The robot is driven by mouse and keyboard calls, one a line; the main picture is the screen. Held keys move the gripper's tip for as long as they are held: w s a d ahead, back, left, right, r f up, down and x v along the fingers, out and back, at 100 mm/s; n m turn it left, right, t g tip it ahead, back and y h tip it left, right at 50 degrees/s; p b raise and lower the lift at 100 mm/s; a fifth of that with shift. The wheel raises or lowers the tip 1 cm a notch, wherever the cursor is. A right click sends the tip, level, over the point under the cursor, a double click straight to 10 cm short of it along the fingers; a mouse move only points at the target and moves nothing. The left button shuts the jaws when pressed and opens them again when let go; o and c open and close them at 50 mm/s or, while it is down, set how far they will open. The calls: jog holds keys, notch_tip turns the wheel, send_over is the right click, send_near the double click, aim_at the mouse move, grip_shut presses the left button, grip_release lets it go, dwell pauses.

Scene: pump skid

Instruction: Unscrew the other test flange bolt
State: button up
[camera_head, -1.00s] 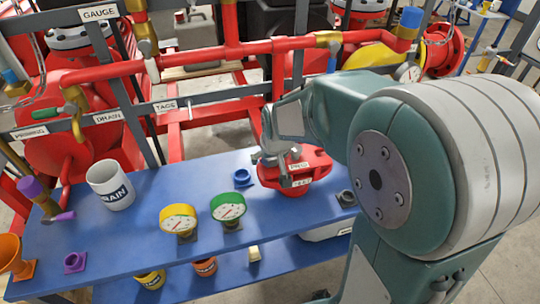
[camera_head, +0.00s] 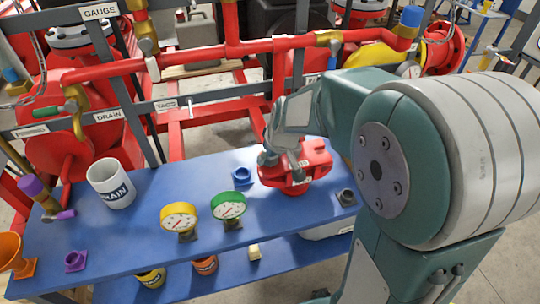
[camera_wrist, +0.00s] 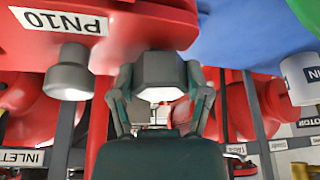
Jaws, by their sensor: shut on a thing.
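The red test flange (camera_head: 316,158) stands on the blue bench below my forearm. In the wrist view its red body (camera_wrist: 130,25) fills the top and carries a PN10 label. A grey hex bolt (camera_wrist: 160,72) sits at the flange's edge, between the two fingers of my gripper (camera_wrist: 160,82), which is shut on its head. A second grey bolt (camera_wrist: 70,72) shows to the left, apart from the fingers. In the head view my gripper (camera_head: 290,166) is over the flange's near left side and hides the gripped bolt.
On the blue bench (camera_head: 130,240) stand a white DRAIN mug (camera_head: 111,184), a yellow gauge (camera_head: 179,217), a green gauge (camera_head: 229,206) and a small blue fitting (camera_head: 242,175). A dark fitting (camera_head: 346,197) stands right of the flange. Red pipework (camera_head: 190,58) runs behind.

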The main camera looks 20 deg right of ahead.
jog(key=n+y, duration=0.1)
jog(key=n, duration=0.2)
jog(key=n+g, duration=0.1)
jog(key=n, duration=0.2)
jog(key=shift+y, duration=0.4)
jog(key=n+g, duration=0.1)
jog(key=n, duration=0.2)
jog(key=n+g+y, duration=0.1)
jog(key=n, duration=0.2)
jog(key=o, duration=1.2)
jog(key=v, duration=1.1)
jog(key=shift+w+d+r, duration=0.25)
jog(key=shift+d+r, duration=0.05)
jog(key=shift+r, duration=0.05)
